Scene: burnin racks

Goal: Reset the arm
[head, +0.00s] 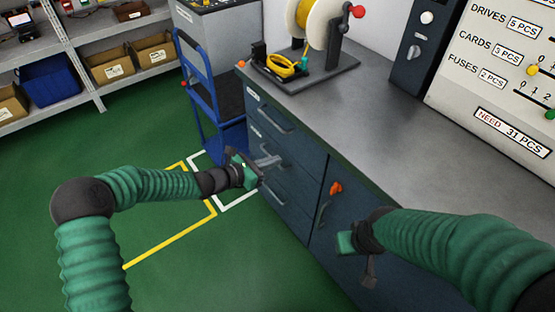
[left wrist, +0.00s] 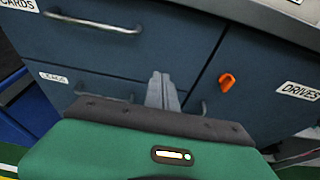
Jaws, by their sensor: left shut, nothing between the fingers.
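My left arm reaches in from the left of the head view. Its gripper (head: 270,160) is shut and empty, in front of the dark blue drawer cabinet (head: 290,185). In the left wrist view its grey fingers (left wrist: 162,88) lie together before the drawer fronts. I cannot tell whether they touch a handle. My right arm comes in from the right over the counter. Its gripper (head: 357,255) hangs low by the cabinet door, and its fingers are too unclear to tell open from shut.
The grey counter (head: 345,115) carries a spool stand (head: 300,75) at its far end. The cabinet has an orange latch (head: 335,187) and bar handles (left wrist: 95,22). A blue cart (head: 205,95) stands beside it. Shelves (head: 90,45) hold bins. The green floor at left is open.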

